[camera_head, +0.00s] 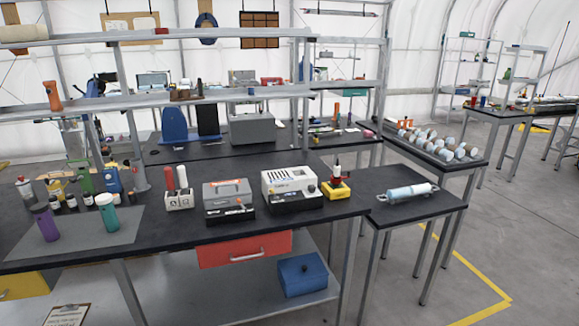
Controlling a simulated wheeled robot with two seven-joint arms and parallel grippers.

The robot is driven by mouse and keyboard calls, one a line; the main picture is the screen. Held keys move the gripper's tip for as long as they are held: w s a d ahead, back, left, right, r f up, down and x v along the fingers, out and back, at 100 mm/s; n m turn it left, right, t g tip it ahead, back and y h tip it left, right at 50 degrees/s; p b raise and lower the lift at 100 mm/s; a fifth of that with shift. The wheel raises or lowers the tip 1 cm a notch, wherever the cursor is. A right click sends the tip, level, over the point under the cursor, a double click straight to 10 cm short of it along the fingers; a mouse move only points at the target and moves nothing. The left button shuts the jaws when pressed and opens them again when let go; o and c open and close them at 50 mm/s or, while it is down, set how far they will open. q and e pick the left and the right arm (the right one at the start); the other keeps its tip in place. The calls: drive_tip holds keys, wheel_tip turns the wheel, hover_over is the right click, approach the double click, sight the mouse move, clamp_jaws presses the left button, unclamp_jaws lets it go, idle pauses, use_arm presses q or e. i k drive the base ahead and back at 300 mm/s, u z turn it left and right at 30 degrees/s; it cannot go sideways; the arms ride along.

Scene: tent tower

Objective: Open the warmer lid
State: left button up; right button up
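A grey boxy device with an orange handle on its lid (228,191) sits on the black workbench; it looks like the warmer, and its lid looks shut. Its dark front (230,215) has small controls. A white boxy device with slots on top and a black knob (290,184) stands just to its right. I cannot read the labels on either device. Neither of my grippers is in view, and nothing touches the lid.
A white holder with red and white bottles (179,201) stands left of the grey device. A yellow-based tool (336,190) is at the right. Purple (46,222) and teal (108,213) bottles stand on a grey mat. A shelf (200,97) spans behind; bare benchtop lies in front.

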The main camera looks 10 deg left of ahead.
sight(229, 188)
drive_tip(key=u, duration=0.15)
drive_tip(key=i, duration=1.05)
drive_tip(key=u, duration=0.7)
